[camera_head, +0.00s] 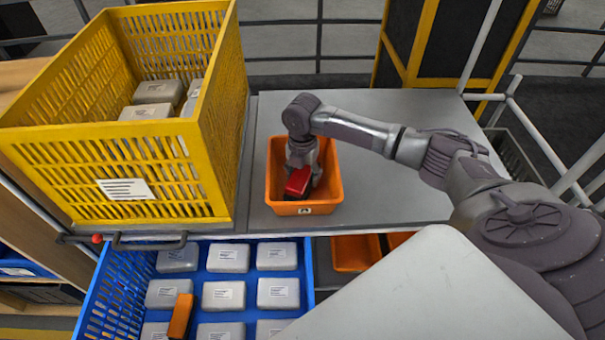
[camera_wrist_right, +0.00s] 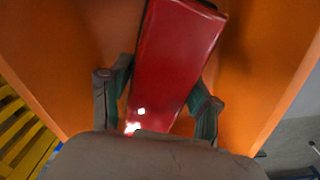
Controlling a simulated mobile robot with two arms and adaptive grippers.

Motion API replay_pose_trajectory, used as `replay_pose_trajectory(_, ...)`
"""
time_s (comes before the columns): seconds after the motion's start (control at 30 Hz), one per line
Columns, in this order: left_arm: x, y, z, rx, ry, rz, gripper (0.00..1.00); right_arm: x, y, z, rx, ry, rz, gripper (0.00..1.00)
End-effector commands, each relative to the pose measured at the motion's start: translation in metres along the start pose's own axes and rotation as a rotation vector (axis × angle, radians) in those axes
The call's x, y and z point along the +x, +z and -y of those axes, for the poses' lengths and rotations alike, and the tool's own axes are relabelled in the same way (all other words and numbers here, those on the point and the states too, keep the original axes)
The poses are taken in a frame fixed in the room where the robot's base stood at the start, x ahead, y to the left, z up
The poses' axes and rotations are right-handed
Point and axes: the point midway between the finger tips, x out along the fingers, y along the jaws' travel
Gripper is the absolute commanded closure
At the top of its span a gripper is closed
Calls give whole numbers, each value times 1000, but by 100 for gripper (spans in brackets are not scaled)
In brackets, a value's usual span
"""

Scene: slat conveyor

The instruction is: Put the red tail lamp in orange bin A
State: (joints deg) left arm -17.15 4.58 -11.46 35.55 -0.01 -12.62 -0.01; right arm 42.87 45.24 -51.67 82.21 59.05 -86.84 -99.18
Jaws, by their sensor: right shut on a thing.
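The red tail lamp (camera_head: 299,181) is in my right gripper (camera_head: 301,172), down inside orange bin A (camera_head: 291,209). The bin carries a small label with an A on its front wall and stands on the grey table. In the right wrist view the lamp (camera_wrist_right: 176,62) lies between the two fingers of my right gripper (camera_wrist_right: 160,95), which touch its sides. Orange bin walls (camera_wrist_right: 55,60) surround it there. I cannot tell whether the lamp touches the bin floor. My left gripper is out of view.
A tall yellow crate (camera_head: 215,130) with grey packages stands left of the bin. A blue crate (camera_head: 120,290) below holds several grey packages and an orange object (camera_head: 181,315). More orange bins (camera_head: 355,253) sit under the table edge. The grey table (camera_head: 380,190) is clear right of the bin.

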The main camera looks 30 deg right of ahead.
Motion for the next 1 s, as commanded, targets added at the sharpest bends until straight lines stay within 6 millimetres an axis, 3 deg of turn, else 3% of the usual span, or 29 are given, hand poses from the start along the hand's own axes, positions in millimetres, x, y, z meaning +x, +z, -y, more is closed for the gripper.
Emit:
replay_pose_trajectory(0.37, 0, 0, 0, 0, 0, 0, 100, 6, 0, 0, 1, 2, 0, 83)
replay_pose_trajectory(0.4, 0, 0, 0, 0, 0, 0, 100, 6, 0, 0, 0, 1, 0, 31)
replay_pose_trajectory(0.5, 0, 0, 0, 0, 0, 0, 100, 5, 0, 0, 0, 1, 0, 15)
replay_pose_trajectory(0.83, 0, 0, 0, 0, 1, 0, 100, 4, 0, 0, 0, 1, 1, 13)
replay_pose_trajectory(1.0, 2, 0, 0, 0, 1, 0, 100, -11, 1, -1, 1, 5, 3, 13)
